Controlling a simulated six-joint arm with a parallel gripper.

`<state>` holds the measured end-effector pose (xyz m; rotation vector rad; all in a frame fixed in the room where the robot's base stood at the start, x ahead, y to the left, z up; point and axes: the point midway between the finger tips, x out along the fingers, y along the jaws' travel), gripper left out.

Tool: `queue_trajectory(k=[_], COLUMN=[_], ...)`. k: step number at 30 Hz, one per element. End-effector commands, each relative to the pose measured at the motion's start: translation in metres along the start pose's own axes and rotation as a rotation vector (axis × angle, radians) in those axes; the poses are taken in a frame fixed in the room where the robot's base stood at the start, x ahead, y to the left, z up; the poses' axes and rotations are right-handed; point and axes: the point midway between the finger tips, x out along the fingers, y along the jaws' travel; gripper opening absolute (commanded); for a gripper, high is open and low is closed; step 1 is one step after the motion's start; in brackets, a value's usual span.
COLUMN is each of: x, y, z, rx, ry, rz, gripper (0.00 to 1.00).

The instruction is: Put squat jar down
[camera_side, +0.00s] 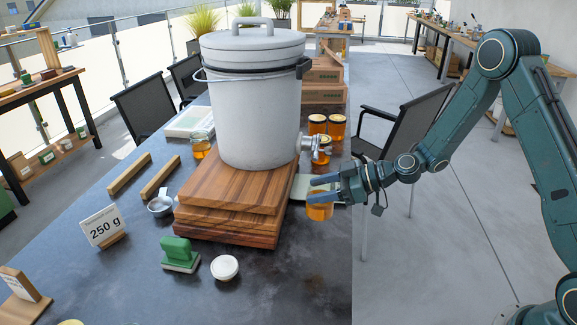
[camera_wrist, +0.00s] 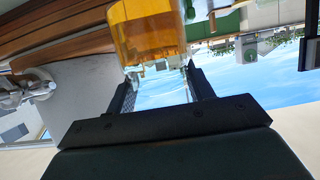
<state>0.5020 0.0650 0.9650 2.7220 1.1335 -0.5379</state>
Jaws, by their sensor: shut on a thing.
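The squat jar (camera_side: 319,211) is amber with honey and hangs at my gripper (camera_side: 319,189), by the right edge of the dark table, right of the board stack. In the wrist view, the jar (camera_wrist: 148,32) fills the top middle, between my gripper's two black fingers (camera_wrist: 163,75). The fingers are closed on its sides. In the side view the fingers cover the jar's upper part. I cannot tell whether its base touches anything. The metal tap (camera_side: 316,148) of the pail is above and slightly left of my gripper.
A large grey pail (camera_side: 250,115) stands on stacked wooden boards (camera_side: 228,228). Several honey jars (camera_side: 318,124) stand behind the tap. A "250 g" sign (camera_side: 103,227), green stamp (camera_side: 180,254) and white bowl (camera_side: 224,267) sit in front. The table is bare at front right.

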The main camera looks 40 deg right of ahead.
Motion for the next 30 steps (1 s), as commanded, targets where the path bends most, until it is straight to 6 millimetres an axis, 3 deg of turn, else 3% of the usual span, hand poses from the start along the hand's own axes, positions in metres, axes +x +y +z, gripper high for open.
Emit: queue_trajectory(k=[18, 30], x=[0.033, 0.037], y=[0.001, 0.001], z=[0.079, 0.090], rx=[0.001, -0.002], ry=[0.002, 0.004], rz=[0.001, 0.001], gripper=[0.19, 0.19])
